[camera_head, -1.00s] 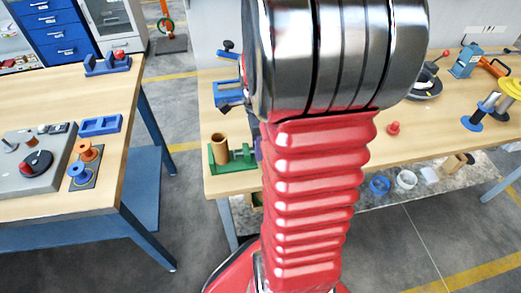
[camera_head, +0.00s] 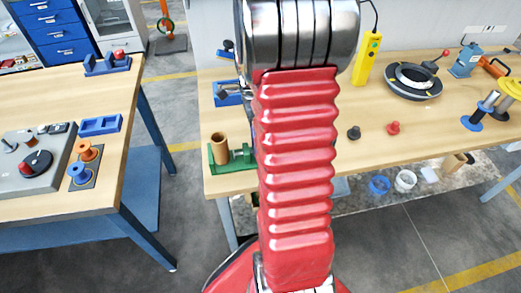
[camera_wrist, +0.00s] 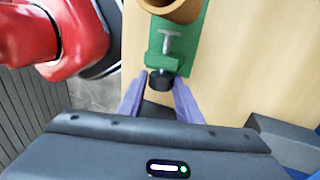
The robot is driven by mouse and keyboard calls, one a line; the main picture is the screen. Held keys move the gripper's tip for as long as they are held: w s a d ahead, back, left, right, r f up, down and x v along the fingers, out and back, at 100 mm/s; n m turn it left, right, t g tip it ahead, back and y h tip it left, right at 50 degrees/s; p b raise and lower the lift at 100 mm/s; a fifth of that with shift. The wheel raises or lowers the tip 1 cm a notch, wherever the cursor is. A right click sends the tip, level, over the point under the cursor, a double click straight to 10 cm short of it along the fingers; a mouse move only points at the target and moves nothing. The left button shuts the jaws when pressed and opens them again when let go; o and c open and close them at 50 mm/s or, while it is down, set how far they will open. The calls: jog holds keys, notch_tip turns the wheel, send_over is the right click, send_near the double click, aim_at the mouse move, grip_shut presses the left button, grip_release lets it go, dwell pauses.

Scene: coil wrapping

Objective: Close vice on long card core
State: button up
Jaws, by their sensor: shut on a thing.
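The green vice (camera_head: 216,166) stands at the near left corner of the middle bench. A brown card core (camera_head: 219,148) stands upright in it, and its rim (camera_wrist: 170,9) shows at the top of the wrist view. A grey metal screw with a crosspiece (camera_wrist: 170,40) runs from the vice's green body to a black knob (camera_wrist: 160,80). My gripper (camera_wrist: 158,84) has its purple fingers on either side of this knob and is shut on it. In the head view my arm hides the gripper. I cannot tell whether the vice jaw touches the core.
A blue fixture (camera_head: 228,92) stands behind the vice. To the right are a black knob (camera_head: 354,132), a red knob (camera_head: 393,128), a round black turntable (camera_head: 414,82) and a yellow hand unit (camera_head: 368,58). A floor gap separates the left bench (camera_head: 60,100).

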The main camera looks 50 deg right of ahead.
jog(key=shift+s+g+y, duration=0.1)
jog(key=shift+g+y, duration=0.6)
jog(key=shift+g, duration=0.3)
jog(key=shift+c, duration=0.2)
jog(key=o, duration=0.6)
jog(key=shift+f, duration=0.1)
jog(key=shift+s+a+t+h, duration=0.1)
jog(key=shift+s+t+h, duration=0.05)
jog(key=shift+t+h, duration=0.55)
jog(key=shift+s+a+t+h, duration=0.1)
jog(key=shift+t+h, duration=0.3)
jog(key=shift+t, duration=0.5)
jog(key=shift+r, duration=0.2)
